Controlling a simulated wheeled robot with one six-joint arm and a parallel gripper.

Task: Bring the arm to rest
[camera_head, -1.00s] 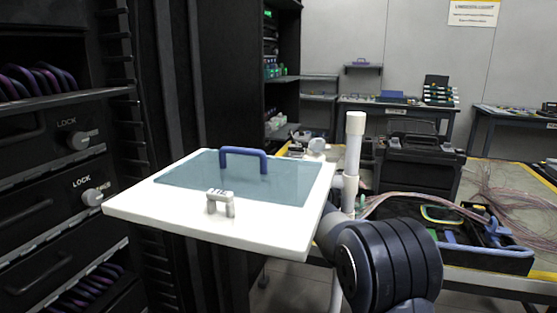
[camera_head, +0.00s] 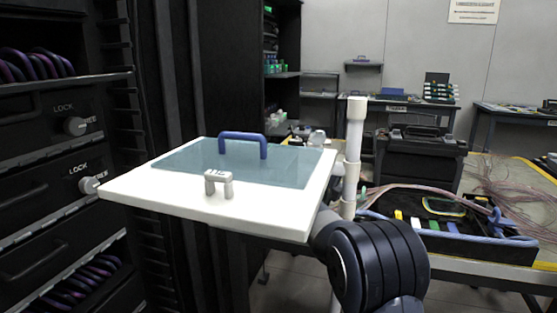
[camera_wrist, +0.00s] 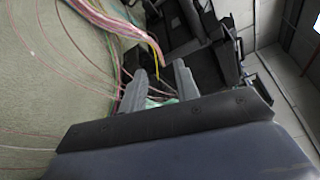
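My gripper shows in the wrist view (camera_wrist: 160,70). Its two grey fingers stand apart with a gap between them, and I see nothing clamped in it. Thin cables and a small greenish shape show behind the gap; their distance is unclear. In the head view a dark ribbed joint of my arm (camera_head: 380,262) is at the lower middle right, in front of the bench. The gripper itself cannot be made out in the head view.
A white board with a teal mat (camera_head: 290,174) carries a blue handle (camera_head: 242,136) and a grey handle (camera_head: 218,182). A black tray (camera_head: 510,250) and loose pink cables (camera_head: 510,185) lie on the bench. A black case (camera_head: 420,165) stands behind. Dark racks (camera_head: 60,215) fill the left.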

